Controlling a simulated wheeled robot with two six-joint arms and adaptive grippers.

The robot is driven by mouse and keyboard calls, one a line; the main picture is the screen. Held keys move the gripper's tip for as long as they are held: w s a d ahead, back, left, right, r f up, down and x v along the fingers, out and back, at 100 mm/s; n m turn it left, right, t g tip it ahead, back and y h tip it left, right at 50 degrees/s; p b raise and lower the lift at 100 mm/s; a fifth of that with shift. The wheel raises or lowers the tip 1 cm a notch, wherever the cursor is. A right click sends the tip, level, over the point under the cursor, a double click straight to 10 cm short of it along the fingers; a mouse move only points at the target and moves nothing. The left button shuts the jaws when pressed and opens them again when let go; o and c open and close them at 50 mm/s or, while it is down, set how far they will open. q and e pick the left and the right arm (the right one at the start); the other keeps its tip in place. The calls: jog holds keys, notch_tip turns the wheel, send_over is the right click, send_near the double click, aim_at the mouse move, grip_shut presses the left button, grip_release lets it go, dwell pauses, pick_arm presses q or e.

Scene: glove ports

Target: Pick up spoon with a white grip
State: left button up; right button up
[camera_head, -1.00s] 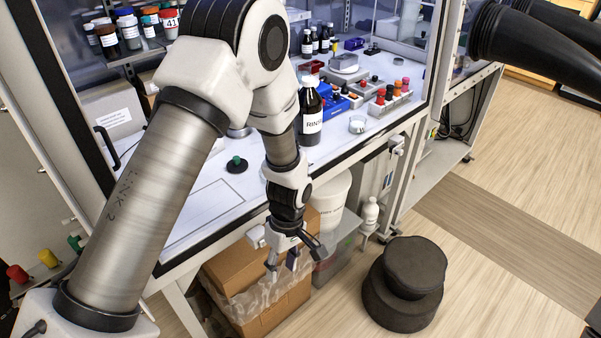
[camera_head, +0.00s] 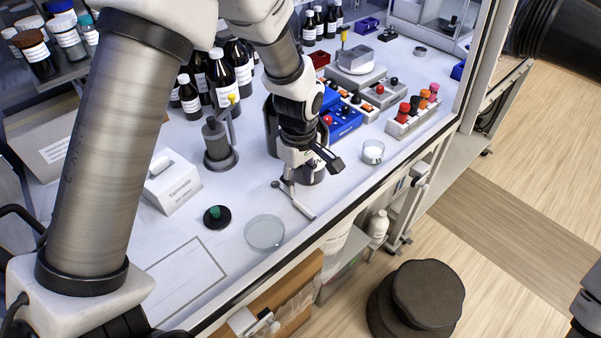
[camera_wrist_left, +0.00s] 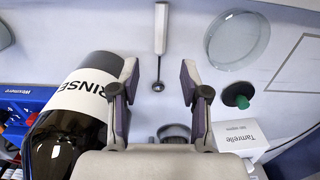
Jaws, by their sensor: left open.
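A spoon (camera_head: 301,206) with a pale grip lies on the white worktop near its front edge, its small round bowl toward the back. In the left wrist view the spoon's grip (camera_wrist_left: 161,28) is at the top centre and its bowl points down between the fingers. My left gripper (camera_head: 312,172) is open and empty, above the worktop near the spoon's bowl end. In the left wrist view the gripper's fingers (camera_wrist_left: 159,76) stand on either side of the bowl, without visible contact.
A RINSE bottle (camera_wrist_left: 72,125) stands close to one finger. A shallow glass dish (camera_head: 265,232), a black disc with a green knob (camera_head: 217,216) and a white box (camera_head: 172,182) are to the left. A small beaker (camera_head: 372,152) and a blue rack (camera_head: 342,120) are to the right.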

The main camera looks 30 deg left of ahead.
aim_at(303, 205)
pick_arm(q)
jog(key=shift+w+a+f, duration=0.15)
jog(key=shift+w+f, duration=0.05)
jog(key=shift+f, duration=0.3)
jog(key=shift+s+d+f+p, duration=0.95)
jog(key=shift+f+p, duration=0.05)
jog(key=shift+d+f+p, duration=0.2)
jog(key=shift+f+p, duration=0.2)
jog(key=shift+f, duration=0.35)
jog(key=f, duration=0.2)
jog(key=w, duration=0.1)
jog(key=shift+w+a+f, duration=0.1)
jog(key=shift+a+f, duration=0.25)
jog(key=shift+f, duration=0.05)
jog(key=shift+w+f, duration=0.1)
jog(key=shift+s+d+r, duration=0.2)
jog(key=shift+s+r, duration=0.1)
jog(key=shift+s, duration=0.1)
grip_shut()
jog(key=shift+w+f, duration=0.1)
pick_arm(e)
jog(key=r, duration=0.3)
jog(key=shift+s+d, duration=0.2)
jog(key=shift+s, duration=0.15)
